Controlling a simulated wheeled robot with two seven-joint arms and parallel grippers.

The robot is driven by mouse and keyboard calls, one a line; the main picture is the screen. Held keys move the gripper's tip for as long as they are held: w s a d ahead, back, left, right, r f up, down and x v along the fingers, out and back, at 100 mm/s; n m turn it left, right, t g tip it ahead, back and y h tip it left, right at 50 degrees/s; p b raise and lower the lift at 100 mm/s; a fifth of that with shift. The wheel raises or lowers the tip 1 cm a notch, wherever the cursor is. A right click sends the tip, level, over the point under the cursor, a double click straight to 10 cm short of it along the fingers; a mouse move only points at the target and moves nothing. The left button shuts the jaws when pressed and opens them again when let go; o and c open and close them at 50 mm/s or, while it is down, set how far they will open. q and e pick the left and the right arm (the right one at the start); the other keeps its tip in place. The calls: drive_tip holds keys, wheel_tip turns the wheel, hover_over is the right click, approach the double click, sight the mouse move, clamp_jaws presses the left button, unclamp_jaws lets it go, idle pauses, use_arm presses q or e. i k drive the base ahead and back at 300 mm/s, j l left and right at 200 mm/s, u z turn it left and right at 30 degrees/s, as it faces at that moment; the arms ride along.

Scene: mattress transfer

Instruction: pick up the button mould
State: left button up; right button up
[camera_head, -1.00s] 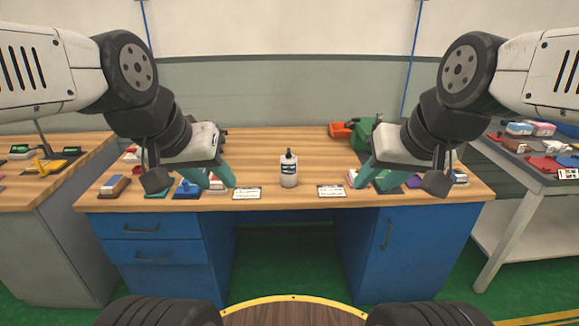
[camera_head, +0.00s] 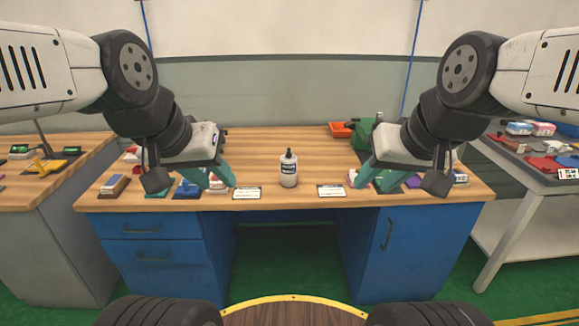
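I cannot make out which item is the button mould; several small coloured items lie along the workbench's front edge, partly behind my grippers. A blue item (camera_head: 186,190) is by my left gripper (camera_head: 218,182), and a purple item (camera_head: 413,182) is to the right of my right gripper (camera_head: 369,183). Both grippers have teal fingers that look spread apart, with nothing visible between them. They hang over the left and right parts of the workbench (camera_head: 290,148). Each gripper hides some of the items behind it.
A red-orange bin (camera_head: 341,130) and a green object (camera_head: 365,130) are at the back right. A side table (camera_head: 50,190) and a grey cart (camera_head: 530,170) flank the bench.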

sight(288, 165)
drive_tip(key=i+l+u, duration=0.1)
drive_tip(key=i, duration=0.9)
drive_tip(key=k+j, duration=0.15)
drive_tip(key=j, duration=0.15)
drive_tip(key=i+l, duration=0.25)
drive_tip(key=l, duration=0.1)
